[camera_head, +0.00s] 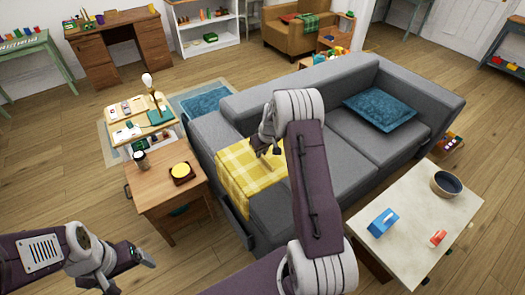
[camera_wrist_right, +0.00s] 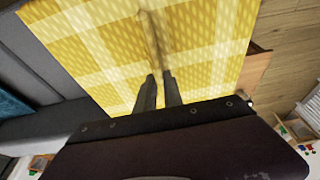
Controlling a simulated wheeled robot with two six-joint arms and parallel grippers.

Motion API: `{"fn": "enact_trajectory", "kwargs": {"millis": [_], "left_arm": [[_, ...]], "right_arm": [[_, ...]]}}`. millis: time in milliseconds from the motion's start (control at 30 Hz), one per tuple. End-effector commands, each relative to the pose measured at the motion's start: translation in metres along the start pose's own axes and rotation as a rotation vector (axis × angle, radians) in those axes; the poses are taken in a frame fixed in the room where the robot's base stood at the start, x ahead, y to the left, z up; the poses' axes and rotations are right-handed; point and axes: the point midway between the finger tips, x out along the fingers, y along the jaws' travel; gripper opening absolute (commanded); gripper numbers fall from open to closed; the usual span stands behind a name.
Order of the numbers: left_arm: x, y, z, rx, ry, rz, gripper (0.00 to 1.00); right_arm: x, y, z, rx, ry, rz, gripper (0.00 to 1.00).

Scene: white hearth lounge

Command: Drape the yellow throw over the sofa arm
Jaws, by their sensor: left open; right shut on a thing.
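The yellow checked throw (camera_head: 237,160) lies across the left arm (camera_head: 207,135) of the grey sofa and reaches onto the seat. Its near-left edge hangs by the sofa's outer side; how far it drops is hard to tell. My right gripper (camera_head: 268,152) is over the throw and shut on it. In the right wrist view the fingers (camera_wrist_right: 158,82) pinch a raised fold of the throw (camera_wrist_right: 95,45). My right arm hides part of the throw and seat in the head view. My left gripper (camera_head: 128,275) is open and empty, low at the left, away from the throw.
A wooden side table (camera_head: 150,197) with a yellow-topped item (camera_head: 181,170) and a dark cup (camera_head: 140,158) stands left of the sofa arm. A pale-topped coffee table (camera_head: 415,215) stands at the right with a bowl (camera_head: 445,183). A blue cushion (camera_head: 380,108) lies on the sofa.

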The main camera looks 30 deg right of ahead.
Motion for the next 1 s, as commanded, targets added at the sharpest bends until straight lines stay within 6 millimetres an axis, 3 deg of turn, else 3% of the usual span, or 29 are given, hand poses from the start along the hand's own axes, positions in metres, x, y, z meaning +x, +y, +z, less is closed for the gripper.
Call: {"fn": "enact_trajectory", "kwargs": {"millis": [1000], "left_arm": [[0.079,-0.002,0.008,0.0,0.0,0.0,0.85]], "right_arm": [[0.108,0.001,0.033,0.001,0.002,0.001,0.0]]}}
